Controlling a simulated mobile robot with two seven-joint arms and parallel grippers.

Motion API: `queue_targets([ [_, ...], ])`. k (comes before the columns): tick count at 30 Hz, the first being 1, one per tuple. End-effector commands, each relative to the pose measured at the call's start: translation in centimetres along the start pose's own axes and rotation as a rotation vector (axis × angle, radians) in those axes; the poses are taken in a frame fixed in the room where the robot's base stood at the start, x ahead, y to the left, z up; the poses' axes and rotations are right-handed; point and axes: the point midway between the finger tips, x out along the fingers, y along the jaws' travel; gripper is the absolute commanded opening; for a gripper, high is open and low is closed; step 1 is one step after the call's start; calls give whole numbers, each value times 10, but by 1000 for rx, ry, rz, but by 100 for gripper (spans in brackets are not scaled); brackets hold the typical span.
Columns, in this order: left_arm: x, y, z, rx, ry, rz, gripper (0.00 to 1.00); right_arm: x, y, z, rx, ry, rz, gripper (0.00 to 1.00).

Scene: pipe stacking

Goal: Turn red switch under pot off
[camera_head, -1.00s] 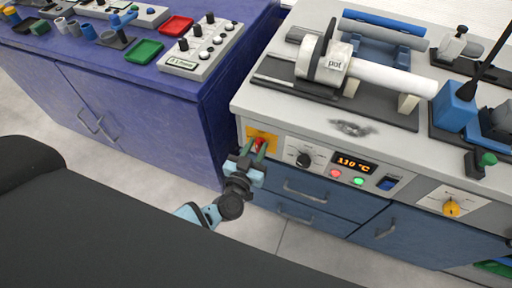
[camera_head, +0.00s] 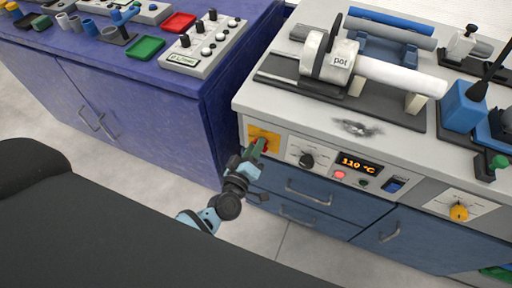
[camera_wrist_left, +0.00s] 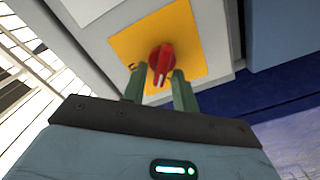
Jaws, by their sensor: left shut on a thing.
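The red switch (camera_head: 263,142) sits on a yellow plate (camera_head: 254,132) on the front of the white-topped bench, below and left of the pot (camera_head: 343,52). The pot is a white cylinder labelled "pot" on the bench top. My left gripper (camera_head: 258,149) is at the switch, with its green fingers on it. In the left wrist view the red switch (camera_wrist_left: 161,64) shows between the fingertips (camera_wrist_left: 158,72), its knob upright in the picture. The left gripper is shut on it. My right gripper is not in view.
Right of the switch are a black knob (camera_head: 306,160), a lit temperature display (camera_head: 359,164), a lit red lamp (camera_head: 339,174), a dark lamp and a blue rocker switch (camera_head: 394,185). Blue drawers (camera_head: 310,195) lie below. A purple cabinet (camera_head: 150,105) stands left.

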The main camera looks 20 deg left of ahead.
Motion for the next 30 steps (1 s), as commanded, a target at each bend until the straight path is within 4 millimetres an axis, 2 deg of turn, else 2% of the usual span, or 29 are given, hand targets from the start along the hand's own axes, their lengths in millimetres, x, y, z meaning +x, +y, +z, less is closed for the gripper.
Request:
queue_targets([
  [15, -1, -8, 3, -463, 1, -3, 6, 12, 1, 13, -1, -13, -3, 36],
  [30, 0, -9, 3, -674, 0, -2, 6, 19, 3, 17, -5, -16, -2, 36],
])
